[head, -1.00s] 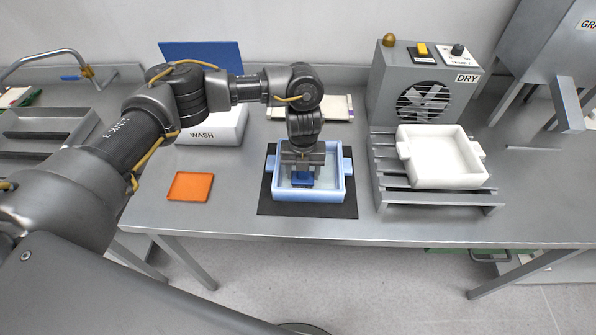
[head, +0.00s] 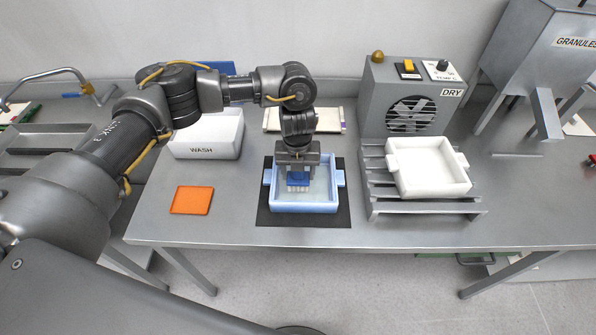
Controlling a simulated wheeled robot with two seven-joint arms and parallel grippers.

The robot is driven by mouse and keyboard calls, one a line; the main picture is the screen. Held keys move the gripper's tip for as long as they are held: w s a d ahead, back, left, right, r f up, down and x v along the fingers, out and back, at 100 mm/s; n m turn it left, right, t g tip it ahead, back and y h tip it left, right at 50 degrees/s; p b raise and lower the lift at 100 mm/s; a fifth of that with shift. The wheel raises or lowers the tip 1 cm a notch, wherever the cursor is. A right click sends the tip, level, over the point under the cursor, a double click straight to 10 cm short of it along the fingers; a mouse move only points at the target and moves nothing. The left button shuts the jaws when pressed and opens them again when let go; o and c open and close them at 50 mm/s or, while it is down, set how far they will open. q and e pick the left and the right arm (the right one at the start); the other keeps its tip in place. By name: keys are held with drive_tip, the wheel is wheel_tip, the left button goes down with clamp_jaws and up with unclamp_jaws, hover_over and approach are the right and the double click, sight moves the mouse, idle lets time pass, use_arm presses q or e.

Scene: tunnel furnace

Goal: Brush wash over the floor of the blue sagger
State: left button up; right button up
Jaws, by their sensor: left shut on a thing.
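The blue sagger (head: 305,208) is a light-blue open box with side lugs, on a black mat (head: 272,219) at the middle of the bench. My left gripper (head: 298,169) points down over the back half of the sagger. It is shut on a brush (head: 298,180) with a blue body and pale bristles. The bristles hang inside the sagger walls; I cannot tell whether they touch the floor. A white WASH tub (head: 209,142) stands behind and left, partly hidden by my left arm. My right gripper is not in view.
A white sagger (head: 428,183) sits on a metal rack (head: 420,208) at right, before the DRY fan unit (head: 415,80). An orange block (head: 192,200) lies left of the mat. A pale board (head: 275,121) lies behind. The GRANULES hopper (head: 545,45) stands far right.

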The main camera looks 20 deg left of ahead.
use_arm(q)
wheel_tip(320, 180, up, 3)
drive_tip(key=p, duration=0.2)
drive_tip(key=shift+p, duration=0.4)
idle(0.4)
